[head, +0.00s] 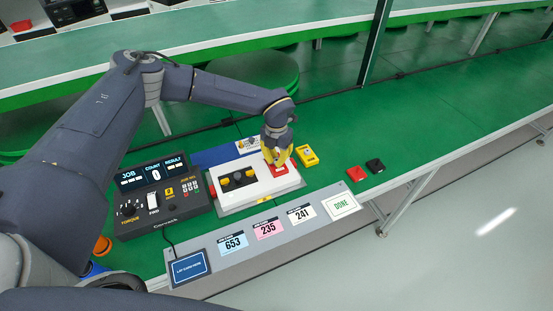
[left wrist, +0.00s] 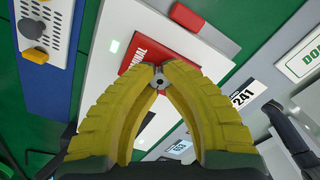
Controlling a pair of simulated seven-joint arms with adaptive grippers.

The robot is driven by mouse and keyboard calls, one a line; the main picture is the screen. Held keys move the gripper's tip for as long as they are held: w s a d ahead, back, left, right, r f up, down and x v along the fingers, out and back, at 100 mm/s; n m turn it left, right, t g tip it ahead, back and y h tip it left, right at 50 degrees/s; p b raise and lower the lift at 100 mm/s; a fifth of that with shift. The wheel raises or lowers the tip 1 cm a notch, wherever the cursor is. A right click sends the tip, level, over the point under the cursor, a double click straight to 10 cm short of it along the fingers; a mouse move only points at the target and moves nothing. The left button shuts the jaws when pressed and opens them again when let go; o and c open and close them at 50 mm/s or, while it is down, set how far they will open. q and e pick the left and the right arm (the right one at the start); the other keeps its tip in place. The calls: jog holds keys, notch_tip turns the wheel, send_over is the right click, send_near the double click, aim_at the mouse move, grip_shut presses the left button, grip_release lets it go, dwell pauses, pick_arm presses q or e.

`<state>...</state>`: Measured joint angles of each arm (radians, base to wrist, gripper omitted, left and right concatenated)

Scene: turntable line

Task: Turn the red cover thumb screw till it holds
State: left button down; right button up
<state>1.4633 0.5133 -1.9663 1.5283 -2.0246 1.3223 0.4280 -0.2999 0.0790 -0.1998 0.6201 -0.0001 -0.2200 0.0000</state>
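The white fixture (head: 238,195) on the green table carries a red cover (head: 281,172) at its right end. In the left wrist view, the red cover (left wrist: 137,55) has white lettering, partly hidden by my fingers. My left gripper (head: 275,160) points down over the cover, its yellow fingers drawn together at the tips. In the left wrist view, a small grey thumb screw (left wrist: 158,81) sits between the fingertips of the left gripper (left wrist: 159,72), which look closed around it. Whether the screw is seated cannot be seen. My right gripper is not in view.
A black torque controller (head: 160,197) stands left of the fixture. A yellow block (head: 306,155) sits close to its right. A red block (head: 357,173) and a black block (head: 375,165) lie further right. A grey card strip (head: 280,231) runs along the front. The table's right side is clear.

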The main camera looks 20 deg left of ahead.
aim_at(277, 160)
pick_arm(q)
jog(key=shift+m, duration=0.7)
jog(key=c, duration=1.2)
grip_release()
jog(key=shift+c, duration=0.2)
notch_tip(277, 160, up, 12)
